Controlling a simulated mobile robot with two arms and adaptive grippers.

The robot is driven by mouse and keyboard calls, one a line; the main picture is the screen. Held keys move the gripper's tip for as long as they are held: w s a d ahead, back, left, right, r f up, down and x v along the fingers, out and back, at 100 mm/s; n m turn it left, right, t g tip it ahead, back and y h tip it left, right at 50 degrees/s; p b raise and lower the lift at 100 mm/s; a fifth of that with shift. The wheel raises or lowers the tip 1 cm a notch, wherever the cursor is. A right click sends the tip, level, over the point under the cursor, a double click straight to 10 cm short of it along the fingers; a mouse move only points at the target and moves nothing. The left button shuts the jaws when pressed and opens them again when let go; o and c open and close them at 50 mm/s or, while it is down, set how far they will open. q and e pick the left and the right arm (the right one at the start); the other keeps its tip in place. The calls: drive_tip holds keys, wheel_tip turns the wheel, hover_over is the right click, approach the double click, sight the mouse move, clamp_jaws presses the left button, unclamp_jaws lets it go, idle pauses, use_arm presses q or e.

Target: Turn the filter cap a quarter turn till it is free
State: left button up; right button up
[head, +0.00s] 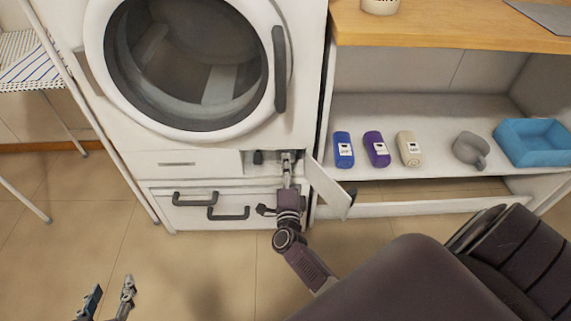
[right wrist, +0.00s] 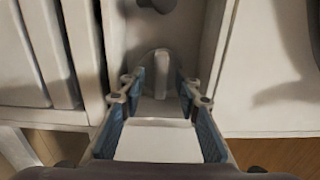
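The filter cap (right wrist: 161,72) is pale, with a raised upright ridge. It sits in the low opening (head: 248,160) at the front of the white washer. My right gripper (right wrist: 160,88) reaches into this opening; its two blue-padded fingers are apart, one on each side of the ridge, with visible gaps. In the head view my right gripper (head: 288,165) covers most of the cap. The small white flap (head: 328,188) hangs open to the right of the opening. My left gripper (head: 108,292) is open and empty, low over the floor at the left.
Drawer handles (head: 228,213) stick out below.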

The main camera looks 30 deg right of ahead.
drive_tip(key=v, duration=1.1)
drive_tip(key=shift+w+a, duration=0.1)
